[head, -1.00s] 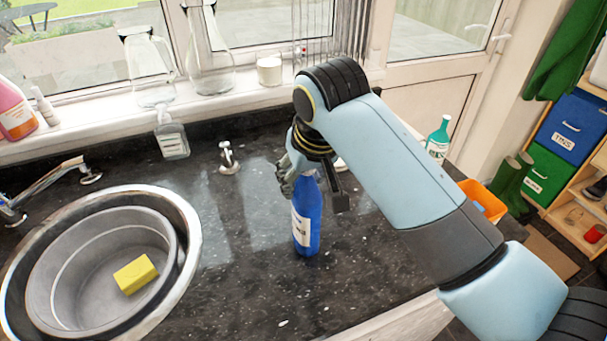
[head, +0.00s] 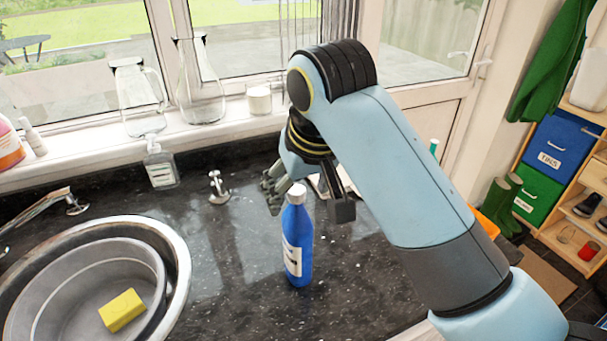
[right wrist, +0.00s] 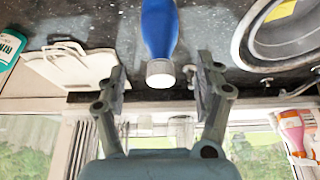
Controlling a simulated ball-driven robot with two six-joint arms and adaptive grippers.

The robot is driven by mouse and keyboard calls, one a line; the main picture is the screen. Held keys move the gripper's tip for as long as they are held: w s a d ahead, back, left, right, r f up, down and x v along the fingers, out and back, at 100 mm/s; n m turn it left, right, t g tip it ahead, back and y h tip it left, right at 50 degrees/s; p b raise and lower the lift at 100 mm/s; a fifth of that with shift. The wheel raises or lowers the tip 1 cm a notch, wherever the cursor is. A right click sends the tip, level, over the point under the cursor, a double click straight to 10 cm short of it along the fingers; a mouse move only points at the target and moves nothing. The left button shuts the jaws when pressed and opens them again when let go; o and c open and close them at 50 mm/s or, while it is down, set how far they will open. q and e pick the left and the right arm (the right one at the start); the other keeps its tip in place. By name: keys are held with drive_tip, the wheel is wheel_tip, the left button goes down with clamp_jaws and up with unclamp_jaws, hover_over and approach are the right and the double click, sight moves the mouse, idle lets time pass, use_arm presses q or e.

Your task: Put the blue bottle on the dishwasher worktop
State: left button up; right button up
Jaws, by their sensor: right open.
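The blue bottle (head: 298,245) stands upright on the black speckled granite worktop (head: 225,285). It has a pale cap and a white label. My right gripper (head: 306,198) is open, with its fingers behind and to either side of the bottle's cap in the head view. In the right wrist view, which looks upside down, the bottle (right wrist: 159,28) shows with its cap between the spread fingertips (right wrist: 162,74), and gaps show on both sides. My left gripper is out of view.
A round sink (head: 180,270) holds a grey basin with a yellow sponge (head: 122,310). Glass jugs and a white candle (head: 259,99) line the sill.

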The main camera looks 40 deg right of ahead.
drive_tip(key=v, duration=0.6)
drive_tip(key=shift+s, duration=0.25)
